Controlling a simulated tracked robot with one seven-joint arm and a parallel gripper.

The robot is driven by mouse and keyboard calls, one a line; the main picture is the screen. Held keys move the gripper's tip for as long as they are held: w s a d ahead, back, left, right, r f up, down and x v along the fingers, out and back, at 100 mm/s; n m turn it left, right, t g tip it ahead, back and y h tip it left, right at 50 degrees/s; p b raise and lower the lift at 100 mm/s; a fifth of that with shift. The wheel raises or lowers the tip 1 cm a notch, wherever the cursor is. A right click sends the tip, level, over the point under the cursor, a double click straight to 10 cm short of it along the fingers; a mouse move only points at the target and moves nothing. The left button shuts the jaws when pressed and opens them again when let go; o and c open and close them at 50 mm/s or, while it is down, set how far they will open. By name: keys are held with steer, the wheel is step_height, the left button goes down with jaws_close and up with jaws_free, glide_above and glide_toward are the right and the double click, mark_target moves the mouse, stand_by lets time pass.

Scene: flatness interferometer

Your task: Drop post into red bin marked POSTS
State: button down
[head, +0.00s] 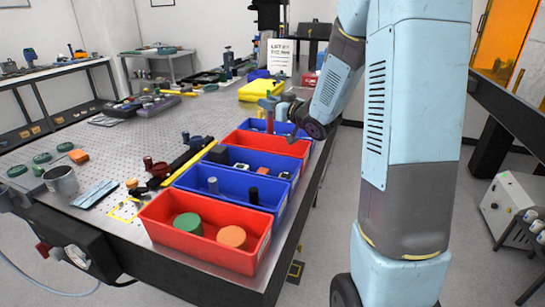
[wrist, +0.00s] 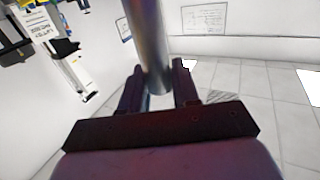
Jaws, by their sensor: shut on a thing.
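My gripper (wrist: 158,88) is shut on a grey metal post (wrist: 152,45), which stands between the dark fingers in the wrist view and runs out of the top of the picture. In the head view my arm's end is small, near the far red bin (head: 290,147), and the grip on the post cannot be made out there. The near red bin (head: 190,240) holds a green round piece (head: 188,224) and an orange one (head: 232,237). No POSTS marking is readable on either red bin.
Two blue bins stand between the red ones; the nearer (head: 228,201) holds a silver and a black piece, the farther (head: 262,160) several small blocks. A yellow case (head: 260,90) lies beyond. The perforated table (head: 120,140) carries tools and a metal cup (head: 62,180).

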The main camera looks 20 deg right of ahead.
steer(key=shift+f, duration=1.3)
steer(key=c, duration=0.8)
jaws_free()
steer(key=shift+o, duration=0.2)
